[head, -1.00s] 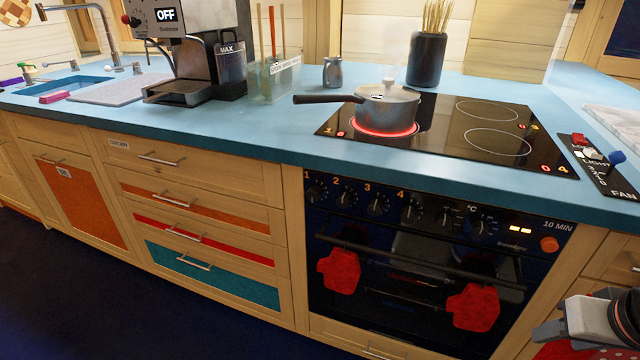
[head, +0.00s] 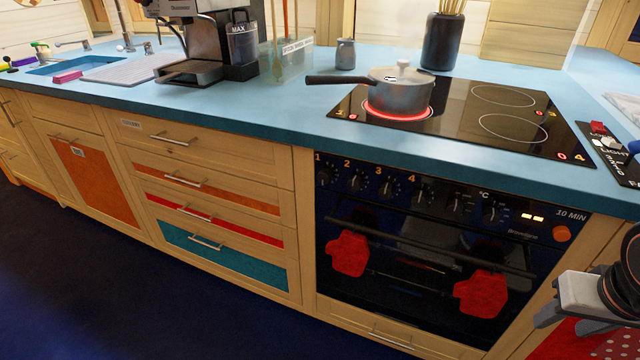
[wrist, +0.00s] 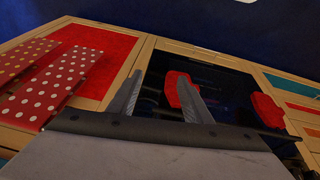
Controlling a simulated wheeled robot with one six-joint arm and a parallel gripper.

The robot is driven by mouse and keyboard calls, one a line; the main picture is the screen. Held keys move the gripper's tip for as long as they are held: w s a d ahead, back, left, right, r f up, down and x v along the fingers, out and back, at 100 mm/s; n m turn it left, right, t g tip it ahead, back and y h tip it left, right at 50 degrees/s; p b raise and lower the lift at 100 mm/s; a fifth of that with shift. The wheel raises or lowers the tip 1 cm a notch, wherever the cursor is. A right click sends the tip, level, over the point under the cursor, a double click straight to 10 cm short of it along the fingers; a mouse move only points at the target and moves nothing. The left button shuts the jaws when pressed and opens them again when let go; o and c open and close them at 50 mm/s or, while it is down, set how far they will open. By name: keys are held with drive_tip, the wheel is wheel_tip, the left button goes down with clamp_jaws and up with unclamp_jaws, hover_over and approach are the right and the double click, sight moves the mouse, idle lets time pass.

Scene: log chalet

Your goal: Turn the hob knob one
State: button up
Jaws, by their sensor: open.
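Hob knob one (head: 324,178) is the leftmost of the dark knobs on the black oven front, under an orange 1. Its pointer is too small to read. The hob (head: 463,110) is above it, with a ring glowing red under a grey saucepan (head: 400,97). My gripper (wrist: 160,77) shows in the wrist view with its two grey fingers apart and nothing between them. It faces the lower cabinets and the oven front, apart from the knob. Part of my arm shows at the right edge of the head view.
Red oven mitts (head: 348,254) hang on the oven handle (head: 430,246) below the knobs. The saucepan's dark handle points left over the blue worktop (head: 270,110). A red dotted cloth (wrist: 50,85) hangs at the left of the wrist view. The dark floor (head: 120,290) in front is clear.

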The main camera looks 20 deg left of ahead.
sight(323, 180)
drive_tip(key=w+a+h, duration=0.6)
drive_tip(key=w+a, duration=0.2)
drive_tip(key=w, duration=0.1)
drive_tip(key=w+a+r+t, duration=0.1)
drive_tip(key=w+a+t, duration=0.15)
drive_tip(key=a, duration=0.45)
drive_tip(key=w+a+r+t, duration=0.1)
drive_tip(key=a+t, duration=0.2)
drive_tip(key=a, duration=0.4)
drive_tip(key=s+a+r+n+t+y, duration=0.1)
drive_tip(key=s+a+t+y, duration=0.3)
drive_tip(key=a, duration=1)
drive_tip(key=s+a+n+t+y, duration=0.15)
drive_tip(key=s+a+t, duration=0.45)
drive_tip(key=a, duration=0.8)
drive_tip(key=shift+g+y, duration=0.35)
drive_tip(key=shift+g, duration=0.2)
drive_tip(key=w, duration=1.6)
drive_tip(key=shift+w+d, duration=0.25)
drive_tip(key=shift+c, duration=0.7)
drive_tip(key=c, duration=0.9)
